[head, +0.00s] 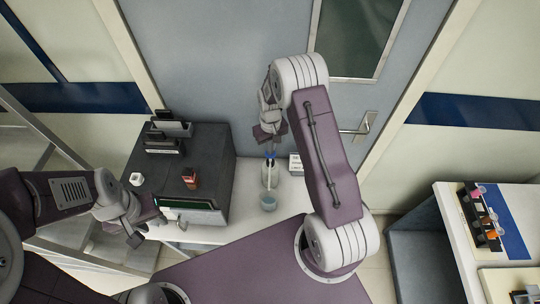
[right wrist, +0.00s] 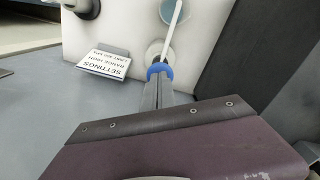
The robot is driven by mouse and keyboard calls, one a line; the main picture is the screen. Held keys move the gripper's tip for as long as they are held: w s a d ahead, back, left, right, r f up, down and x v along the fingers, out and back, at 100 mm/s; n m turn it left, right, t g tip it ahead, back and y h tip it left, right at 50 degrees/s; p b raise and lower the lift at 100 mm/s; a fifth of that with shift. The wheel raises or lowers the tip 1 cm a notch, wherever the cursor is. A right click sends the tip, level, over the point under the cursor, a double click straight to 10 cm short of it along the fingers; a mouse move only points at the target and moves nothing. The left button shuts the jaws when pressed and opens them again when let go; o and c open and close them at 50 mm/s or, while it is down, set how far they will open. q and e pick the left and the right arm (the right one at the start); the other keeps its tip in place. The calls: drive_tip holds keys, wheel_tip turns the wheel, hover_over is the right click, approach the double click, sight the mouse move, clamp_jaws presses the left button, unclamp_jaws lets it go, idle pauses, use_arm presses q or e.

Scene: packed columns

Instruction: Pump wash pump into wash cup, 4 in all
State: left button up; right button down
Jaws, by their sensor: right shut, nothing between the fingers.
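The wash pump (head: 270,175) is a pale bottle with a blue collar, upright on the white bench. In the right wrist view its blue pump head (right wrist: 159,71) shows, with a white spout reaching toward the cup. The wash cup (head: 268,202), small and pale blue, stands just in front of the bottle; it also shows in the right wrist view (right wrist: 171,8). My right gripper (head: 269,147) is shut and empty, pointing down directly over the pump head. Whether its tips touch the head I cannot tell. My left gripper (head: 146,231) looks open and empty at the bench's left front.
A dark grey box (head: 205,150) stands left of the pump, with small items on top. A door is behind the bench. Another bench (head: 452,235) with a rack is at the right.

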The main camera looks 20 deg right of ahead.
drive_tip(key=shift+f+b, duration=0.85)
drive_tip(key=shift+f, duration=0.6)
drive_tip(key=shift+r+p, duration=1.5)
drive_tip(key=shift+r, duration=0.65)
wheel_tip(320, 180, up, 5)
drive_tip(key=p, duration=0.4)
drive_tip(key=shift+r, duration=0.1)
